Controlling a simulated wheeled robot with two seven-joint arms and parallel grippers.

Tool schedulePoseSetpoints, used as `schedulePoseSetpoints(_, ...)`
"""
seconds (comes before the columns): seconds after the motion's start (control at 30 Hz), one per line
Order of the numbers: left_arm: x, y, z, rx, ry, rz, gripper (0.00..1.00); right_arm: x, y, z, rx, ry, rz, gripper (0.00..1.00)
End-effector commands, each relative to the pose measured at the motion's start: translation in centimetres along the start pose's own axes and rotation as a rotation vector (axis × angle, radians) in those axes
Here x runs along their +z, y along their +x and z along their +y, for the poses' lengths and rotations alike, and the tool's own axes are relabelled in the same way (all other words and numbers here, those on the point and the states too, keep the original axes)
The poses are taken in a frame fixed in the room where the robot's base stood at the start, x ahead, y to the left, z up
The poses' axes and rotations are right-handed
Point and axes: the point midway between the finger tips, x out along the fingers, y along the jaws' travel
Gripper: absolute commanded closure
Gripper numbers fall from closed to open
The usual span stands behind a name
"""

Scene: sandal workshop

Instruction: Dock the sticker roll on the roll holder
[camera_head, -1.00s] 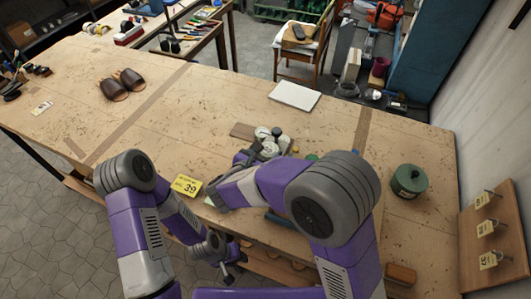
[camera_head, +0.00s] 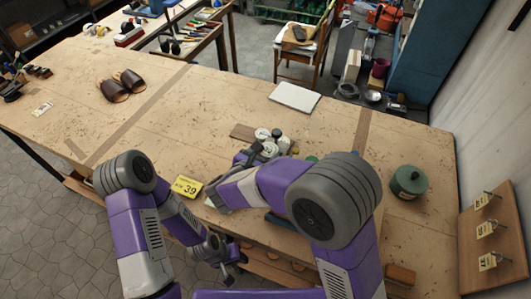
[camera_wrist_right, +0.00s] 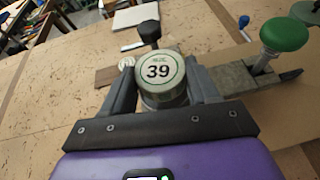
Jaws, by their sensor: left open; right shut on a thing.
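In the right wrist view a round roll with a white top marked 39 (camera_wrist_right: 160,72) sits upright between the fingers of my right gripper (camera_wrist_right: 165,92), which is shut on it. In the head view my right gripper (camera_head: 256,157) is over the table beside a cluster of pale round pieces (camera_head: 263,134); my forearm hides part of it. A brown wooden board (camera_head: 241,131) lies by the cluster. I cannot tell for sure which piece is the roll holder. My left gripper (camera_head: 231,269) is open and empty, low at the table's front edge.
A green-knobbed tool (camera_wrist_right: 284,34) and a black knob (camera_wrist_right: 149,31) are close to the held roll. A green round container (camera_head: 409,181) stands right. The table's left middle is mostly clear.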

Motion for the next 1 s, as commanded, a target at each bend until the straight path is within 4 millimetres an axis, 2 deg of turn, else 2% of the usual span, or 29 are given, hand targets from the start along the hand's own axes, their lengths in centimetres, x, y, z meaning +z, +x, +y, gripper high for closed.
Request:
schedulePoseSetpoints(0.97,-0.1,1.3,-0.5,0.000,0.000,0.000,0.57,-1.5,0.7,0.0,0.000,0.000,-0.001,0.71)
schedulePoseSetpoints(1.0,-0.1,1.3,-0.5,0.000,0.000,0.000,0.57,-1.5,0.6,0.0,0.000,0.000,-0.001,0.38)
